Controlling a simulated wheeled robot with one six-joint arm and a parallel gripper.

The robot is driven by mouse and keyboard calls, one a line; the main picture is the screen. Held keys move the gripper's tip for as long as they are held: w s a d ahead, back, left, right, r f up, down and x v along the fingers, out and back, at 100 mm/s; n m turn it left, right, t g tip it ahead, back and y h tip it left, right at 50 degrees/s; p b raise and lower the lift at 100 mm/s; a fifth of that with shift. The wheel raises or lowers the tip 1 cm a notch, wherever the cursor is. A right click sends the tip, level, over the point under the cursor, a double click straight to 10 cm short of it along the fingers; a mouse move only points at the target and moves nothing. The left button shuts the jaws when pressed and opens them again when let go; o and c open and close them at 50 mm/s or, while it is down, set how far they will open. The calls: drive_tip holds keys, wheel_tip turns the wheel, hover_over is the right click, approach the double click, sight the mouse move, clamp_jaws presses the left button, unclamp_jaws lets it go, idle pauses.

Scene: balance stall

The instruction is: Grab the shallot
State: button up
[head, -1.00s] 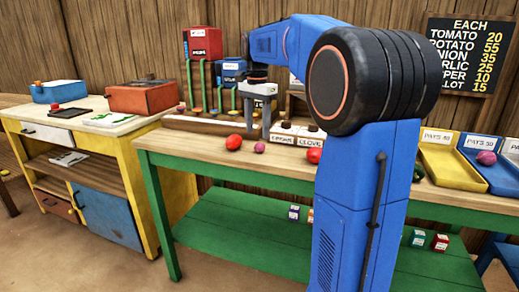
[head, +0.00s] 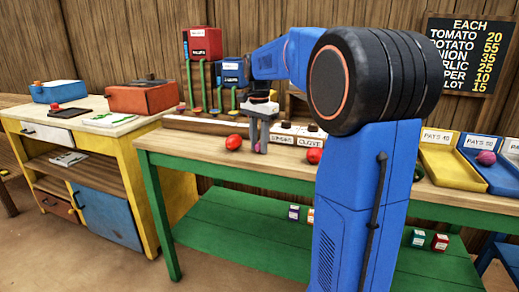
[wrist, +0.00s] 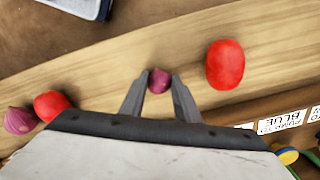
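The shallot, a small round purple bulb (wrist: 159,80), lies on the wooden counter in the wrist view. My gripper (wrist: 159,84) is lowered over it, with one finger on each side of the bulb. The fingers look open, with narrow gaps beside the bulb. In the head view my gripper (head: 258,149) reaches down to the counter and mostly hides the shallot.
A red tomato (wrist: 225,65) lies close to the right finger in the wrist view. Another red vegetable (wrist: 50,105) and a purple onion (wrist: 18,120) lie to the left. A wooden rack with labels (head: 295,133) stands behind my gripper.

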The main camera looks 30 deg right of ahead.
drive_tip(key=c, duration=0.4)
